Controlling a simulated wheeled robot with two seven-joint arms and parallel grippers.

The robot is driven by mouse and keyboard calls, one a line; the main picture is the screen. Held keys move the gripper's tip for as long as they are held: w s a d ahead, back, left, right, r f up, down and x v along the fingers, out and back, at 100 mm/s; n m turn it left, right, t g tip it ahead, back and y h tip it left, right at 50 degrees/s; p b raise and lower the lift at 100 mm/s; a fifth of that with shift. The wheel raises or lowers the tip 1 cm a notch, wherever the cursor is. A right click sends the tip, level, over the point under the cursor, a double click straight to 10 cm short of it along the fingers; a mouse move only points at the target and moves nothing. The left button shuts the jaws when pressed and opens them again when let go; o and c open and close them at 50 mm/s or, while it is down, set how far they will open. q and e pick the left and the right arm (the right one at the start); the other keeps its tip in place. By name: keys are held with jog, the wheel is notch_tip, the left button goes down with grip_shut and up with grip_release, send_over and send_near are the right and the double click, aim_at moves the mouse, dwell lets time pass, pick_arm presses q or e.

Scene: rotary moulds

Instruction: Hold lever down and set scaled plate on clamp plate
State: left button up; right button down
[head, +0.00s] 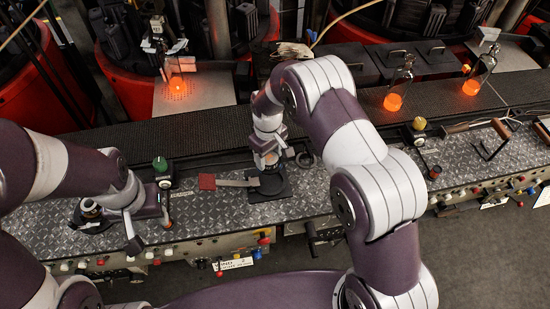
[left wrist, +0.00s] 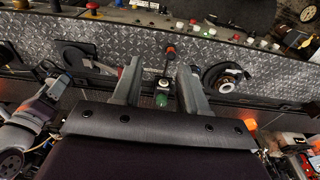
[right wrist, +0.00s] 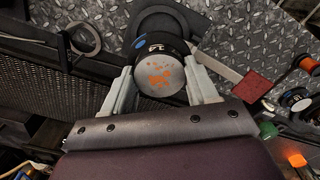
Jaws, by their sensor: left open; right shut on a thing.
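The scaled plate (right wrist: 160,72) is a short round piece with a black marked rim and a silver face with orange marks. My right gripper (right wrist: 161,80) is shut on it, one finger at each side. In the head view, my right gripper (head: 268,155) is over the black clamp plate (head: 277,190); whether the pieces touch is unclear. The clamp plate shows partly behind the scaled plate in the right wrist view (right wrist: 170,22). The lever, a flat bar with a red pad (head: 207,181), sticks out leftward. My left gripper (left wrist: 157,75) is open and empty, left of the lever, apart from it.
A green knob (head: 160,164) stands between the left gripper and the lever's far side. Another round fixture (head: 90,208) is at the left. Glowing bottles (head: 393,101) stand at the back.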

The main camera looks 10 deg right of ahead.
aim_at(269, 165)
jog(key=shift+w+f+b, duration=0.1)
jog(key=shift+f+b, duration=0.25)
jog(key=shift+f, duration=0.15)
notch_tip(269, 165, down, 4)
jog(key=b, duration=0.2)
jog(key=shift+r+b, duration=0.1)
jog(key=shift+b, duration=0.25)
jog(key=shift+f, duration=0.35)
